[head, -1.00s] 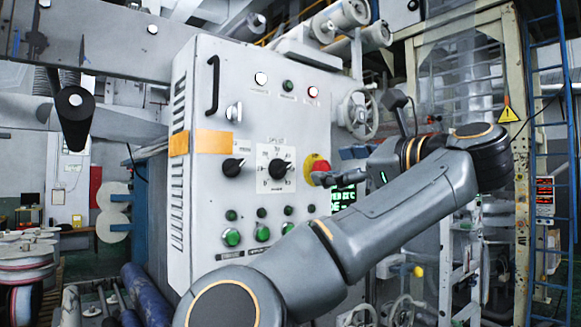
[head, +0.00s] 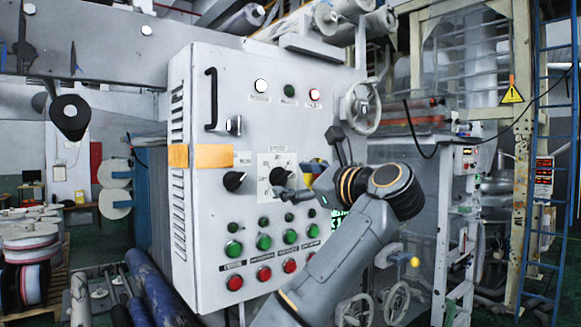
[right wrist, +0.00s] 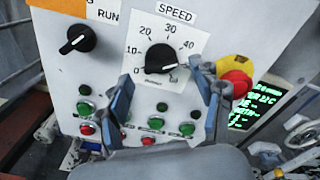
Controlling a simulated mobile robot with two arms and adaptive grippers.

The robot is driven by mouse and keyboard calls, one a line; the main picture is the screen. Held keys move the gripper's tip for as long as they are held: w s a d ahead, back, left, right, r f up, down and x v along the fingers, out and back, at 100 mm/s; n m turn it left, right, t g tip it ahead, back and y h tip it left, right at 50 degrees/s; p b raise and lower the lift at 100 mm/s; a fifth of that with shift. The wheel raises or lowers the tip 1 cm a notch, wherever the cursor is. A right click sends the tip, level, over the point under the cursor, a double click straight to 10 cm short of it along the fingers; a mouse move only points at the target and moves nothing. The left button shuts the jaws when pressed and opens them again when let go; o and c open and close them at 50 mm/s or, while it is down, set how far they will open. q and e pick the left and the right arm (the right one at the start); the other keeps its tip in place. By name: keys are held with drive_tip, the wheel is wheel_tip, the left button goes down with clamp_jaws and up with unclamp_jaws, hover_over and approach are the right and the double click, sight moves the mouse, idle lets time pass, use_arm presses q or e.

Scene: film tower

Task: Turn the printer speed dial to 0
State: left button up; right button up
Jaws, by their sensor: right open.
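The speed dial (right wrist: 160,58) is a black knob on a white plate with printed numbers, under the word SPEED. Its white pointer line lies nearly level toward the right. The plate's right lower scale is partly hidden by a finger, and I cannot read the exact setting. In the head view the dial (head: 279,176) is partly covered by my right gripper (head: 292,191). In the right wrist view my right gripper (right wrist: 161,77) is open, with one finger to each side below the dial and nothing between them. I cannot tell whether either finger touches the panel. My left gripper is not in view.
A RUN switch (right wrist: 80,39) sits left of the dial. A red emergency button (right wrist: 236,83) on yellow is close to the right finger. Green buttons (head: 263,242) and red buttons (head: 264,274) line the panel below. A handwheel (head: 362,107) stands at the right.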

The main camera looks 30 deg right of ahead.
drive_tip(key=shift+w, duration=1.05)
drive_tip(key=c, duration=1.1)
drive_tip(key=shift+c, duration=0.2)
